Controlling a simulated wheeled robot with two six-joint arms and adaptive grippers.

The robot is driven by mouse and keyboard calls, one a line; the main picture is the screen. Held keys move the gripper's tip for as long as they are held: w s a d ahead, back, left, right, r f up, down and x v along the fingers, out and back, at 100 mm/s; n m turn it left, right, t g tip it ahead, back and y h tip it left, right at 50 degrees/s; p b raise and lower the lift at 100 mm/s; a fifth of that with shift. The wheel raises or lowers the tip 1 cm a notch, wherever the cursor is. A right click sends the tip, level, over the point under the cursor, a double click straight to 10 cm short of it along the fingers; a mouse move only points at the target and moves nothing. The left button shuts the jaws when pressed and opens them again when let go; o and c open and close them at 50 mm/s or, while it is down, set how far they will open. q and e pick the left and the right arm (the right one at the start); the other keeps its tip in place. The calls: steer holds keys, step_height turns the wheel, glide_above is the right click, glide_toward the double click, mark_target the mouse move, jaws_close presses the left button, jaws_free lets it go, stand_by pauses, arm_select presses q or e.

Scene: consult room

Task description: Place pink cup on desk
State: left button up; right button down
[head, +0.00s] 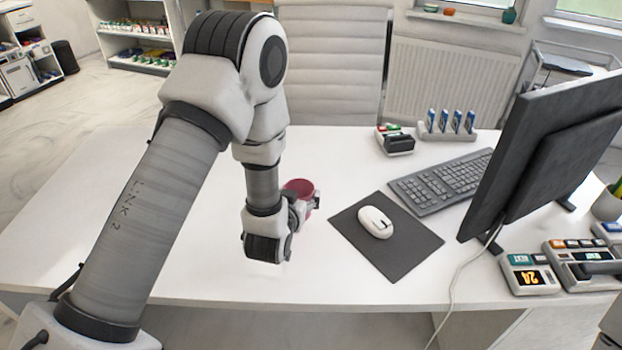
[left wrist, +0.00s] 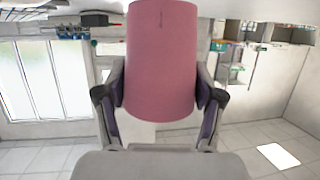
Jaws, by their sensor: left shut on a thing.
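The pink cup (head: 299,187) is between the fingers of my left gripper (head: 305,202), over the white desk (head: 190,250). In the head view the gripper and arm hide part of the cup. In the left wrist view the pink cup (left wrist: 161,60) fills the top middle, with the fingers of my left gripper (left wrist: 160,100) closed on its two sides. I cannot tell whether the cup touches the desk top. My right gripper is in neither view.
A black mouse pad (head: 400,258) with a white mouse (head: 375,222) lies right of the cup. Behind it are a keyboard (head: 440,182) and a monitor (head: 545,150). A chair (head: 332,60) stands behind the desk. The desk's left part is clear.

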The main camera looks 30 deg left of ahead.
arm_select(q)
steer(key=x, duration=0.3)
steer(key=r+p+x, duration=0.1)
steer(key=x, duration=0.3)
steer(key=a+r+x, duration=0.1)
steer(key=x, duration=0.2)
steer(key=shift+w+a, duration=0.15)
steer(key=shift+w, duration=0.45)
step_height(320, 180, down, 3)
steer(key=shift+f+p, duration=0.1)
steer(key=shift+p, duration=0.4)
steer(key=shift+f, duration=0.25)
steer(key=o, duration=1.3)
steer(key=shift+o, duration=0.2)
steer(key=shift+r, duration=0.1)
